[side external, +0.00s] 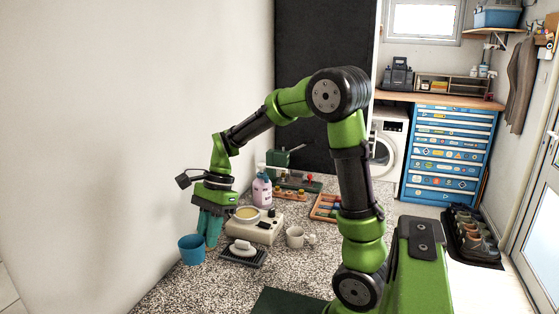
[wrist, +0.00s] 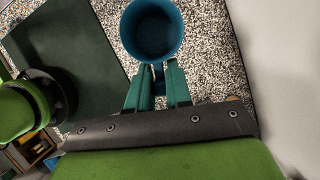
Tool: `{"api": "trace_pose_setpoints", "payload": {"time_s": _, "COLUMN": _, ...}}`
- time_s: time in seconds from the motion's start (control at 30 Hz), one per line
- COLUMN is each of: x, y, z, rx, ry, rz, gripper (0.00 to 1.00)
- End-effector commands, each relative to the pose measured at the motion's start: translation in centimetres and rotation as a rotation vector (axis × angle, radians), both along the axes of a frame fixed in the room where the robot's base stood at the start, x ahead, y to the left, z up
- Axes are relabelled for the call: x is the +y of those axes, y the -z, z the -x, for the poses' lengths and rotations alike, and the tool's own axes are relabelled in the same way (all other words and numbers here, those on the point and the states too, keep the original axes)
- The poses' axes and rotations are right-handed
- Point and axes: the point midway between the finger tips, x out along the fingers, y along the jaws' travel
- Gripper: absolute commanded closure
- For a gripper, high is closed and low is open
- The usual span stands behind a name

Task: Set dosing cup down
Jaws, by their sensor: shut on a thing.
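The blue dosing cup (side external: 192,250) is upright at the left edge of the speckled worktop in the side view. In the wrist view the cup (wrist: 152,32) shows its open round mouth at the top, and its inside looks empty. My gripper (side external: 211,243) points down just right of the cup. Its teal fingers (wrist: 158,75) are shut on a narrow blue part at the cup's side, likely a handle, mostly hidden between them. I cannot tell whether the cup's base touches the worktop.
Close right of my gripper are a cream scale-like device (side external: 254,231) and a dark rack with a white piece (side external: 243,251). A white mug (side external: 295,237) and a pink-labelled bottle (side external: 262,190) stand further right. The wall (side external: 110,140) is close on the left.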

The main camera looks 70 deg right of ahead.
Motion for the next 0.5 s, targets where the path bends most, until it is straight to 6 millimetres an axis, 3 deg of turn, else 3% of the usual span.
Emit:
{"api": "trace_pose_setpoints", "payload": {"time_s": 0.17, "x": -6.2, "y": 0.2, "z": -0.1, "rx": 0.010, "ry": 0.273, "rz": -0.003, "gripper": 1.00}}
{"api": "trace_pose_setpoints", "payload": {"time_s": 0.27, "x": -11.0, "y": 0.4, "z": 0.5, "rx": 0.017, "ry": 0.477, "rz": -0.004, "gripper": 1.00}}
{"api": "trace_pose_setpoints", "payload": {"time_s": 0.5, "x": -23.3, "y": 0.6, "z": 5.2, "rx": 0.027, "ry": 1.017, "rz": -0.007, "gripper": 1.00}}
